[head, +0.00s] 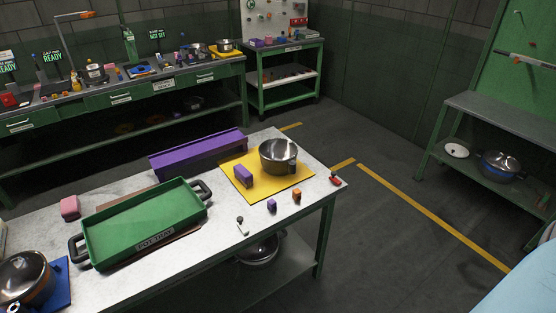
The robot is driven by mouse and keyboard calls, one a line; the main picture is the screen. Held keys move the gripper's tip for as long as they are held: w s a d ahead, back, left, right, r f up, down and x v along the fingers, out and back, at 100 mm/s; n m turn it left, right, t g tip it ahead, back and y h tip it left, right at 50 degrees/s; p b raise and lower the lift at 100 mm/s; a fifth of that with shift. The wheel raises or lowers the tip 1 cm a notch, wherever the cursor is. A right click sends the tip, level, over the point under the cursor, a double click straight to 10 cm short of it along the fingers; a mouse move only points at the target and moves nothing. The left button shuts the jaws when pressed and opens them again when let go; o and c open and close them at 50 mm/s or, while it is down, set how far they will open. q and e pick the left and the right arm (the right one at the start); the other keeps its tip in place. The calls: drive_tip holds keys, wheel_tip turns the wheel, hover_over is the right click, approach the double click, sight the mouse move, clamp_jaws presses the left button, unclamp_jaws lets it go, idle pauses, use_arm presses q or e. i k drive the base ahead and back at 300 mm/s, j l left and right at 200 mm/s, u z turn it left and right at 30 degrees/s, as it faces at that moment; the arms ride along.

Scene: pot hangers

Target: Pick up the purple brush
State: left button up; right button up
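No thing in the head view is clearly a brush. Several purple things are on the near table. A purple block (243,175) sits on the yellow mat (264,189), left of a steel pot (278,156). A smaller purple piece (271,205) lies on the white tabletop just in front of the mat. A long purple box-like piece (198,153) lies along the table's far edge. I cannot tell which of these is the purple brush. Neither of my grippers is in view.
A green pot tray (145,222) with black handles fills the table's left part. A pink block (70,207), an orange block (297,194) and a small white-and-dark item (242,226) lie around. A pan (27,278) stands front left. Floor right of the table is open.

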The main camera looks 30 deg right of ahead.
sight(245, 176)
drive_tip(key=i+l+u, duration=0.1)
drive_tip(key=i+l, duration=0.15)
drive_tip(key=i+l+u, duration=0.1)
drive_tip(key=i+l, duration=0.15)
drive_tip(key=l, duration=0.15)
drive_tip(key=i+l+u, duration=0.1)
drive_tip(key=l, duration=0.3)
drive_tip(key=i+l+u, duration=0.1)
drive_tip(key=i+l, duration=0.2)
drive_tip(key=i+l+u, duration=0.1)
drive_tip(key=l, duration=0.35)
drive_tip(key=i, duration=0.1)
